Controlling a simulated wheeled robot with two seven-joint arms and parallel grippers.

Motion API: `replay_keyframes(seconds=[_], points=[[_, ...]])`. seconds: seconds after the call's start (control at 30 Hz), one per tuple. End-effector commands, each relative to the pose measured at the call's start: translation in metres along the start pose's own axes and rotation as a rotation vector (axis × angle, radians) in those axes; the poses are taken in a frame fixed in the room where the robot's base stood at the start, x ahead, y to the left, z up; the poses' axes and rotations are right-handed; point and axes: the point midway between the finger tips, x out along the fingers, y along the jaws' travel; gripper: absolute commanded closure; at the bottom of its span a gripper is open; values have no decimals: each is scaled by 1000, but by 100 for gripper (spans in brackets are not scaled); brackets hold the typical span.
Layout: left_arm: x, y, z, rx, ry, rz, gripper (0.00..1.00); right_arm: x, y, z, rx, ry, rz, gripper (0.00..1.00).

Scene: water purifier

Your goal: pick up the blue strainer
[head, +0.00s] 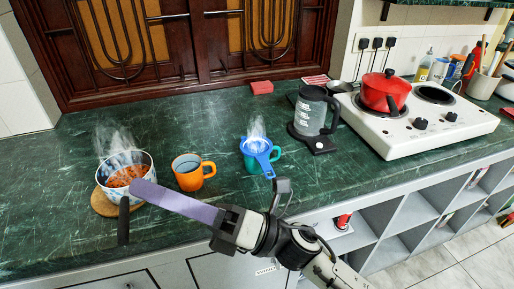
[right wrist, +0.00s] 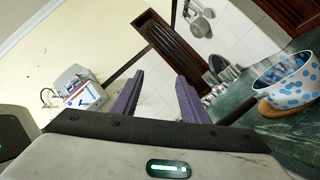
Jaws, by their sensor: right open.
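The blue strainer (head: 258,147) rests over the mouth of a teal mug (head: 252,163) in the middle of the counter, in the head view. Its handle points toward the front edge, and white steam rises from it. My right gripper (head: 143,190) points left, its purple fingertips near the pot, with the strainer behind it to the right. In the right wrist view the two fingers (right wrist: 158,79) are apart with nothing between them. The strainer does not show in that view. My left gripper is not in view.
An orange mug (head: 193,178) stands left of the strainer. A steaming spotted pot (head: 149,163) with a dark handle sits on a round wooden board (head: 103,205). A grey kettle (head: 312,112) and a stove (head: 424,125) with a red pot (head: 385,90) stand right.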

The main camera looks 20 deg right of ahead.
Motion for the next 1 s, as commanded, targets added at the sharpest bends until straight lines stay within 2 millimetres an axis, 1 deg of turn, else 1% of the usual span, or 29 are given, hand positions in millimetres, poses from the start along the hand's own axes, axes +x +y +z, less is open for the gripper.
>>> replay_keyframes(seconds=[0.03,0.07,0.1,0.17,0.2,0.23,0.27,0.3,0.33,0.37,0.4,0.47,0.5,0.57,0.6,0.7,0.8,0.87,1.0], points=[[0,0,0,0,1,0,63,17,25,-22,-241,171,97,59],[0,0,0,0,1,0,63,21,35,-38,-384,275,156,59],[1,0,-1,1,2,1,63,22,43,-60,-574,414,236,59],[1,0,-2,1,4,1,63,13,43,-90,-848,625,358,59],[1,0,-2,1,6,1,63,2,35,-104,-1022,769,440,59],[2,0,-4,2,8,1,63,-9,27,-110,-1148,880,502,59],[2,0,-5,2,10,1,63,-21,16,-113,-1268,995,564,59],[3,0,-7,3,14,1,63,-39,-1,-111,-1416,1153,644,59],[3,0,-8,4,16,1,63,-52,-14,-104,-1517,1275,703,59],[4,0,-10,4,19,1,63,-66,-28,-92,-1607,1399,759,59],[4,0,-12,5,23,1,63,-83,-43,-72,-1707,1567,827,59],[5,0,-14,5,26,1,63,-105,-61,-34,-1812,1815,914,59],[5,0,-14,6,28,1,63,-118,-68,-6,-1853,1974,961,59],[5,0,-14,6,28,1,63,-132,-72,35,-1879,2192,1010,59],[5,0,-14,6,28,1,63,-141,-71,59,1856,-2297,-1023,59],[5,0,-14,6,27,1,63,-153,-63,106,1634,-2279,-945,59],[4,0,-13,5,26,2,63,-161,-57,130,1518,-2276,-904,59],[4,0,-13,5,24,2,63,-165,-60,135,1488,-2278,-896,59],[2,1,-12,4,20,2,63,-175,-79,134,1479,-2279,-897,59]])
